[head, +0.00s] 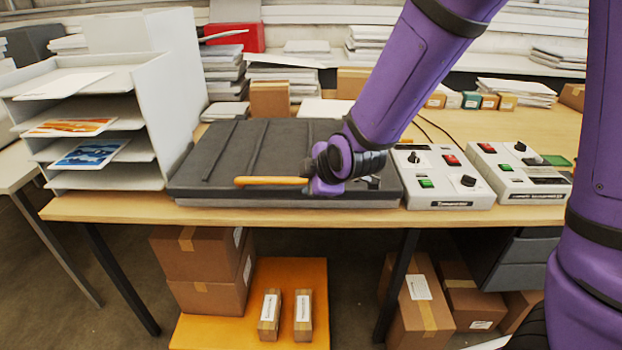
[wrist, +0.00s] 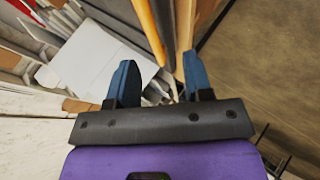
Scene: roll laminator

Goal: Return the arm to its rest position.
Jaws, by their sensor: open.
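My purple arm (head: 415,70) reaches from the upper right down to the front edge of a dark grey flat laminator (head: 222,150). Its wrist is low over the laminator's front right part, beside the orange handle (head: 270,181). My gripper (wrist: 157,82) shows in the wrist view with its two blue fingers wide apart. An orange bar (wrist: 146,28), which looks like the handle, runs down toward the gap between them. I cannot tell whether it touches a finger. In the head view the fingers are mostly hidden by the wrist.
A white paper rack (head: 150,90) stands left of the laminator. Two control boxes (head: 445,178) (head: 515,172) stand to its right. Paper stacks and a red box (head: 235,38) are behind. Cardboard boxes (head: 205,265) lie under the wooden table. The floor in front is clear.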

